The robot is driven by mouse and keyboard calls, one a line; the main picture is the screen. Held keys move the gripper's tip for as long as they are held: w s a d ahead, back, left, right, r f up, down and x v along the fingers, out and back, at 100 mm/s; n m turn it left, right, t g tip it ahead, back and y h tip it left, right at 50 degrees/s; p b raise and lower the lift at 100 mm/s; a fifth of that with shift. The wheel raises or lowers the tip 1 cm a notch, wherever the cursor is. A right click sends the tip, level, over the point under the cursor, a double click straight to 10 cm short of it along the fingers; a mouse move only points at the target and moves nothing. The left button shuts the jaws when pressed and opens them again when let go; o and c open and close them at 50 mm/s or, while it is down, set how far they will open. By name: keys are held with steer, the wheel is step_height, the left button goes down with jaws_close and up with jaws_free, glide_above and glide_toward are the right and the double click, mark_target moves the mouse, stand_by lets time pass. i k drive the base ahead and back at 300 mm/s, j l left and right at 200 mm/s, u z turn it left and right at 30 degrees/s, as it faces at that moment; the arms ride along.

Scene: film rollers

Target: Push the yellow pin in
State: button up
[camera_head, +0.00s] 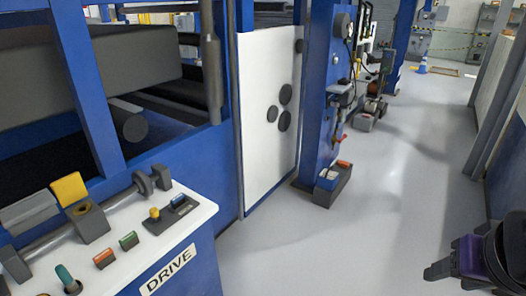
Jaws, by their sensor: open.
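A small yellow pin (154,213) stands up from a dark base plate (165,220) on the white top of the console marked "DRIVE" at lower left. A larger yellow block (69,188) sits on a grey clamp on the same console. My gripper (432,271) is at the lower right edge, partly cut off by the frame. It is open, and nothing shows between its fingers. It is far to the right of the console, over the grey floor, and apart from the pin.
Beside the pin are a blue switch (178,200), green button (129,240), red button (104,258) and green knob (67,278). A grey rod (110,212) runs behind them. Blue machine frames stand behind. The floor (340,235) is clear between console and gripper.

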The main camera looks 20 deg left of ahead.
mark_target(153, 211)
steer(key=u, duration=2.4)
